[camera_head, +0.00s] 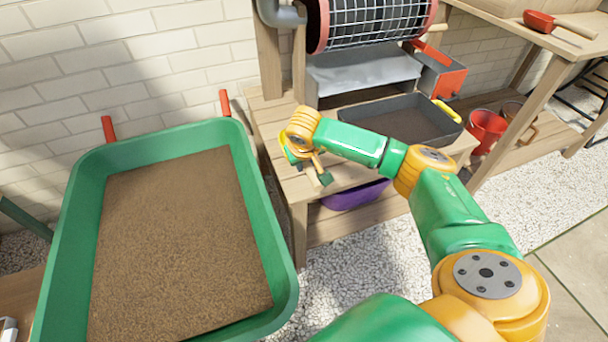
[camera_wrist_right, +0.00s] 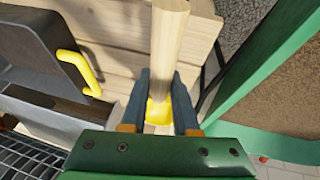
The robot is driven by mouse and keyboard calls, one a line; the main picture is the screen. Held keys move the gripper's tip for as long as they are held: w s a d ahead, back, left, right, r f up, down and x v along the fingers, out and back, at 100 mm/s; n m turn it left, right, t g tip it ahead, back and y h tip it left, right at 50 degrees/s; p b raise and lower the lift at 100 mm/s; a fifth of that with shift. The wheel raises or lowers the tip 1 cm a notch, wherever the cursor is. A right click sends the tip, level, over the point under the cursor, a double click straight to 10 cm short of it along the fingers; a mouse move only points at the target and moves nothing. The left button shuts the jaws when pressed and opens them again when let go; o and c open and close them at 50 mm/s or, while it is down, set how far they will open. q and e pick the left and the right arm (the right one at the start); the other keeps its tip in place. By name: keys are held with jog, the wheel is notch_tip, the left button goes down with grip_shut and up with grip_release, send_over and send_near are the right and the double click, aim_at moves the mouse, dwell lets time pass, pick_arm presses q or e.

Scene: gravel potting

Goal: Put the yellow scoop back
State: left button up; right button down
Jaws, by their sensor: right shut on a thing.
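My right gripper (camera_head: 308,170) is over the left end of the low wooden bench (camera_head: 345,174), beside the green wheelbarrow. In the right wrist view the two dark fingers (camera_wrist_right: 167,108) are shut on the yellow scoop (camera_wrist_right: 158,112), whose pale wooden handle (camera_wrist_right: 170,35) sticks out past the fingertips. Only a small yellow part shows between the fingers; the rest of the scoop is hidden by the gripper. In the head view only a bit of yellow shows at the gripper. My left gripper is not in view.
The green wheelbarrow (camera_head: 283,262) full of brown soil stands left. A grey tray (camera_head: 352,112) with a yellow handle (camera_head: 447,111) sits on the bench under a mesh drum (camera_head: 378,25). A purple bowl (camera_head: 356,196) is below. A red scoop (camera_head: 540,21) lies on the right shelf.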

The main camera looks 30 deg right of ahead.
jog(key=shift+w+f, duration=0.35)
jog(key=shift+f, duration=0.1)
notch_tip(320, 180, down, 3)
jog(key=shift+b, duration=0.5)
jog(key=shift+w+d+f, duration=0.1)
jog(key=shift+f, duration=0.1)
jog(key=c, duration=0.7)
grip_release()
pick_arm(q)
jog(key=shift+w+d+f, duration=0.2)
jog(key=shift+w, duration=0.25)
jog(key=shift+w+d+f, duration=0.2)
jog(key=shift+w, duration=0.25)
pick_arm(e)
jog(key=shift+o, duration=0.2)
